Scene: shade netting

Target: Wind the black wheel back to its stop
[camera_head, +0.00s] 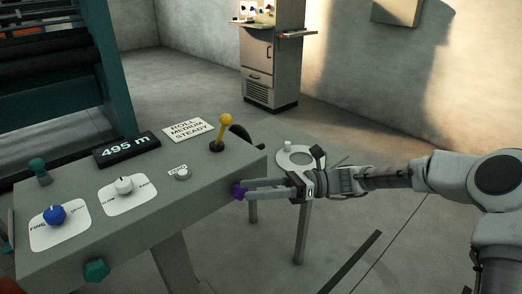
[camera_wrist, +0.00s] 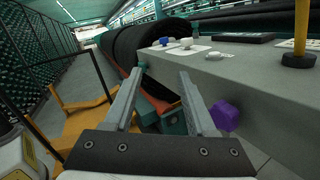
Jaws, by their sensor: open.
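A black curved rim, which looks like the black wheel (camera_head: 240,132), shows behind the right end of the grey console (camera_head: 150,200) in the head view. Most of it is hidden by the console. I cannot make it out in the wrist view. My gripper (camera_head: 246,190) is at the console's right front corner, in front of the wheel's side. In the wrist view my gripper (camera_wrist: 159,76) has its two fingers apart with nothing held between them. A purple knob (camera_head: 239,190) on the console front is close to the fingertips; in the wrist view it lies right of the right finger.
A yellow lever (camera_head: 225,122), a white knob (camera_head: 124,185), a blue knob (camera_head: 54,214) and a green knob (camera_head: 96,270) are on the console. A small table with a white disc (camera_head: 299,157) stands behind my gripper. A cabinet (camera_head: 272,60) stands farther back.

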